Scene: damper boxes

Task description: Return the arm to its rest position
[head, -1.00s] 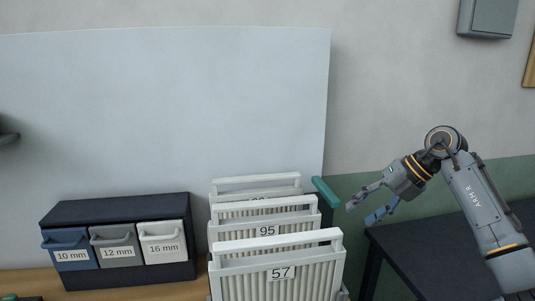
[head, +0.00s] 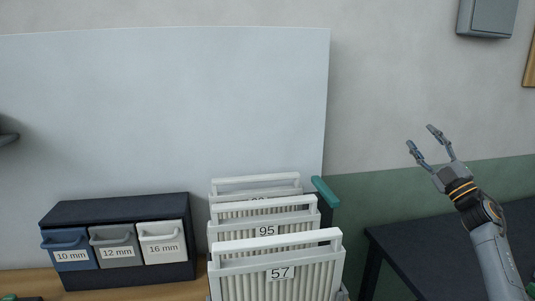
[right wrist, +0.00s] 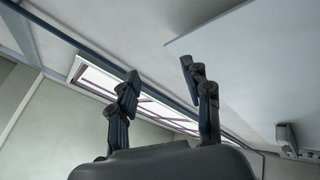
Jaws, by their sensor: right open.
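My right gripper (head: 424,140) is raised at the right of the head view, in front of the wall and above the dark table. Its two fingers point up and to the left, spread apart, with nothing between them. The right wrist view shows the same open, empty gripper (right wrist: 158,72), its fingers toward the ceiling and a bright window. It is apart from everything around it. My left gripper is not visible in the head view.
White ribbed panels labelled 95 (head: 266,231) and 57 (head: 281,272) stand at the centre front. A dark drawer unit (head: 115,208) with 10, 12 and 16 mm drawers is at left. A dark table (head: 430,245) lies under my right arm. A grey box (head: 487,18) hangs on the wall.

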